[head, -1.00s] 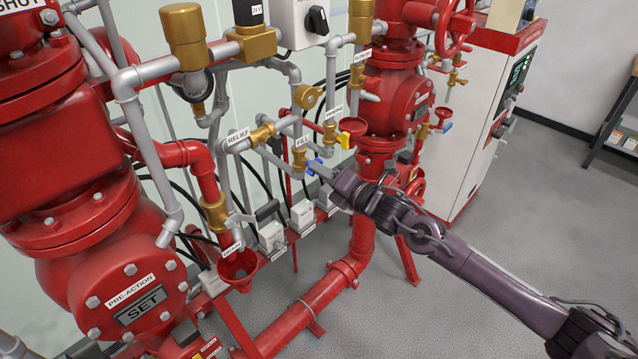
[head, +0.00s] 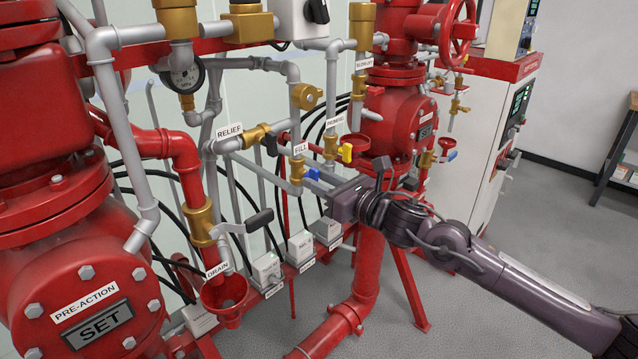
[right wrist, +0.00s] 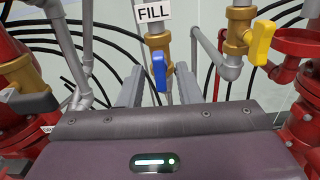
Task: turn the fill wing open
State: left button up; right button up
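The fill wing is a small blue handle (head: 313,173) on a brass valve (head: 297,170) under the FILL label. In the right wrist view the blue wing (right wrist: 159,72) hangs down, roughly upright, below its brass valve. My right gripper (head: 319,183) is open, just below and right of the wing in the head view. In the right wrist view its two grey fingers (right wrist: 160,86) stand on either side of the wing, with a visible gap on both sides. How deep the wing sits between them is hard to tell. My left gripper is not in view.
A yellow-handled valve (head: 346,152) and a red funnel (head: 356,146) are close to the right. The RELIEF valve (head: 255,136) is to the left, with the drain's dark lever (head: 258,221) below it. Grey pipes and black hoses crowd behind. Open floor lies at right.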

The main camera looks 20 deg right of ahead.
jog(key=b+v, duration=0.2)
jog(key=v, duration=0.5)
jog(key=shift+b, duration=0.4)
jog(key=shift+w, duration=0.1)
